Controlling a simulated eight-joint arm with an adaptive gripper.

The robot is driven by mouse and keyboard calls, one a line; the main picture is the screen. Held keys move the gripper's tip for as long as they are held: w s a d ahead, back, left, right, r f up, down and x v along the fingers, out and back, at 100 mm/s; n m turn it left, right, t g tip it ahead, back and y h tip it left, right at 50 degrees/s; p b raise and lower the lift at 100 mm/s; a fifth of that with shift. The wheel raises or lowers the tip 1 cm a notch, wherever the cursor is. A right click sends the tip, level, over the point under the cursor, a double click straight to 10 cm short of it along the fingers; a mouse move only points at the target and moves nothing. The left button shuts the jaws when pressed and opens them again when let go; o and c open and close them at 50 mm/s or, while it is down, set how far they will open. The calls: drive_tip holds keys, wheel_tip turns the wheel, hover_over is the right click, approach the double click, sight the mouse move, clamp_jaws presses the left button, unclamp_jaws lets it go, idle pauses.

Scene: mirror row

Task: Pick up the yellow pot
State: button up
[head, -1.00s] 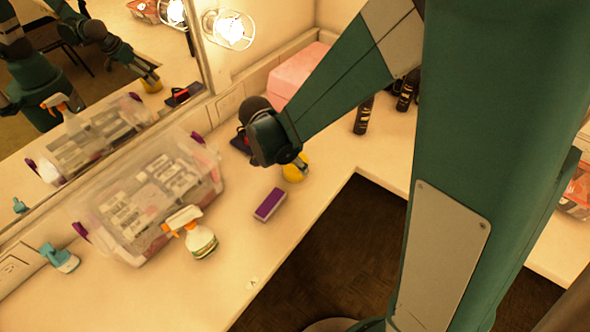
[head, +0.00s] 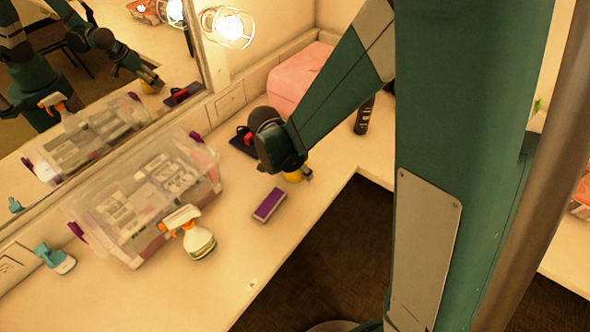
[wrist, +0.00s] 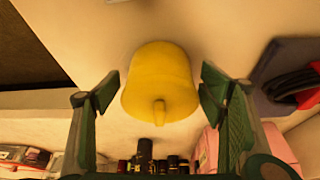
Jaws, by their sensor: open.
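The yellow pot (wrist: 160,82) stands on the pale counter and shows nearly whole in the wrist view, with a small knob-like part facing me. In the head view the yellow pot (head: 292,176) is mostly hidden behind my gripper. My gripper (wrist: 158,92) is open, with one finger on each side of the pot. Gaps show between the pot and both fingers, and nothing is held. In the head view my gripper (head: 300,172) points down at the pot; its fingers are largely hidden by my wrist.
A purple-topped block (head: 269,205) lies close by. A dark item with red (head: 243,140) lies behind my wrist. A clear bin (head: 150,200), a spray bottle (head: 195,238), a pink box (head: 300,78) and a dark bottle (head: 364,117) stand on the counter. A mirror lines the left wall.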

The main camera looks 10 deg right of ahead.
drive_tip(key=c, duration=1.2)
drive_tip(key=shift+r, duration=0.1)
drive_tip(key=shift+c, duration=0.4)
drive_tip(key=shift+r, duration=0.4)
drive_tip(key=shift+c, duration=1.2)
drive_tip(key=shift+r+p, duration=1.4)
drive_tip(key=shift+r, duration=3.1)
